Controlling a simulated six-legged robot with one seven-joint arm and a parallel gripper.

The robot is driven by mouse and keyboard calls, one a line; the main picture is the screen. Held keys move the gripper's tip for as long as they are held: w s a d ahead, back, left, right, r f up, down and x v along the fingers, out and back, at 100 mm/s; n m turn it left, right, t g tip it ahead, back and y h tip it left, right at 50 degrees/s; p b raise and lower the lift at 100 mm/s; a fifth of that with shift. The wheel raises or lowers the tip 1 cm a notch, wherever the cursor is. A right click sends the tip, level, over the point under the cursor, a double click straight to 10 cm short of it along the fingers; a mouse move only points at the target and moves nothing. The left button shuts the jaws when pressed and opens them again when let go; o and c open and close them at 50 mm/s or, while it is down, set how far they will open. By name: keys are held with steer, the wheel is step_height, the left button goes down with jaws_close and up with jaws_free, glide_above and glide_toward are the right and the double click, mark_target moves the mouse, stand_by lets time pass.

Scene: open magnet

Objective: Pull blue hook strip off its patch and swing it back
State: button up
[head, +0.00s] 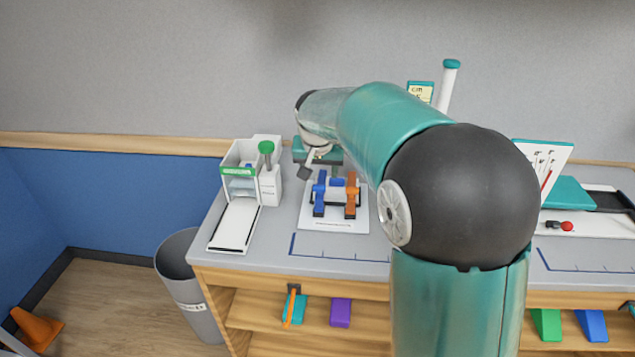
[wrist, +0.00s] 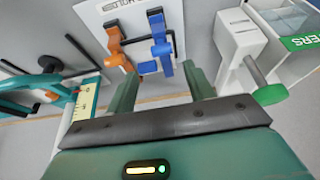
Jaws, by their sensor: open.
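The blue hook strip (head: 320,192) stands at the left of a small rack on a white board (head: 334,222). It also shows in the wrist view (wrist: 159,38), running from the board towards my fingers, with a small blue piece (wrist: 148,67) beside its near end. An orange strip (head: 351,198) stands to its right in the head view and also shows in the wrist view (wrist: 114,42). My gripper (wrist: 162,74) is open, its two fingers apart and nothing held. The near end of the blue strip appears between the fingertips; I cannot tell whether they touch it.
A white dispenser (head: 269,184) with a green knob stands left of the board, close to my gripper. A yellow card (head: 420,93) and a white post (head: 447,88) stand at the back. A grey bin (head: 184,283) is on the floor. The bench front has bare room.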

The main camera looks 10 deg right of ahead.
mark_target(320, 186)
steer(key=x, duration=0.6)
steer(key=shift+w+a+f, duration=0.1)
steer(key=shift+w+f, duration=0.1)
steer(key=shift+f, duration=0.2)
steer(key=shift+c, duration=0.4)
jaws_close()
